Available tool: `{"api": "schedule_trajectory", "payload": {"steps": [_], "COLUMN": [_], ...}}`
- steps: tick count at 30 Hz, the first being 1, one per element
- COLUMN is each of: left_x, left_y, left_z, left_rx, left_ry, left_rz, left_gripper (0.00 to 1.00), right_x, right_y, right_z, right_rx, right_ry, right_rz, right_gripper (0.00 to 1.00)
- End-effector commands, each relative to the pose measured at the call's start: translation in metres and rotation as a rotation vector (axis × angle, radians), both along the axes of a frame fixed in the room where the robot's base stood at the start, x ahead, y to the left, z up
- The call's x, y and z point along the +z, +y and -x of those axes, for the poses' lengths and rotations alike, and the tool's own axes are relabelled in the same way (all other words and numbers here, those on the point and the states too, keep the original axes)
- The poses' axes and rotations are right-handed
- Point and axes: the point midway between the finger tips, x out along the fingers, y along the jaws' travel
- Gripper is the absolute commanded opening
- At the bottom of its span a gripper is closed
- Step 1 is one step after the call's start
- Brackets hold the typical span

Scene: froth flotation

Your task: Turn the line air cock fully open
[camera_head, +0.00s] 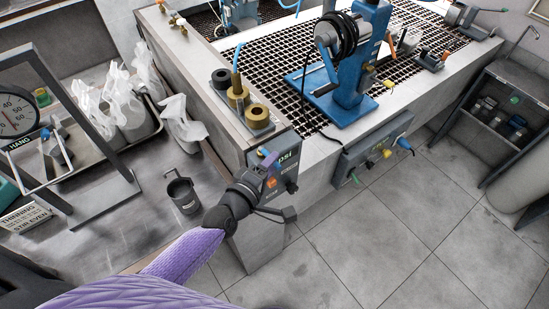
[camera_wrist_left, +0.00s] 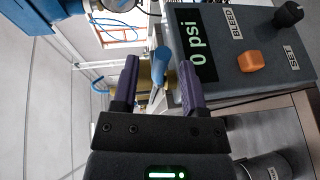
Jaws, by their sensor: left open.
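My left gripper (camera_head: 268,172) is at the front corner of the bench, by the psi panel (camera_head: 284,165). In the left wrist view, its two purple fingers (camera_wrist_left: 157,88) are open. A blue lever (camera_wrist_left: 161,58), which looks like the line air cock's handle, shows between the fingers, with brass-coloured fittings (camera_wrist_left: 146,76) behind it. I cannot tell whether a finger touches it. The panel in the wrist view (camera_wrist_left: 240,85) reads 0 psi. It has BLEED and SET labels, an orange knob (camera_wrist_left: 250,60) and a black knob (camera_wrist_left: 288,14). In the head view, my gripper hides the cock. My right gripper is not in view.
Brass and dark weights (camera_head: 257,116) stand on the bench edge above the panel. A blue machine (camera_head: 350,75) stands on the grating behind. A dark cup (camera_head: 183,193) is on the left table, near my forearm. The floor (camera_head: 400,240) at right is clear.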

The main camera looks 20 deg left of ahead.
Motion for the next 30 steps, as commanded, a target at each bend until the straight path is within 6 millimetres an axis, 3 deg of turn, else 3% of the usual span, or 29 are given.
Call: {"api": "schedule_trajectory", "payload": {"steps": [4,13,21,30], "left_x": [-0.004,-0.004,-0.004,-0.004], "left_y": [-0.004,-0.005,-0.005,-0.005], "left_z": [-0.016,-0.02,-0.019,-0.019], "left_rx": [0.001,0.0,0.0,0.0], "left_ry": [0.0,0.0,0.001,0.002], "left_rz": [0.0,-0.002,-0.002,-0.003], "left_gripper": [0.55,0.55,0.0,0.0], "right_x": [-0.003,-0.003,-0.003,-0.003], "right_y": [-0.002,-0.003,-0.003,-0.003], "right_z": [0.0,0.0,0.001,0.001], "right_rx": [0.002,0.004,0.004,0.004], "right_ry": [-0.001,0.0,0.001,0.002], "right_rz": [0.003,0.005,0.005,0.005], "right_gripper": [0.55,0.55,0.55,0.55]}}
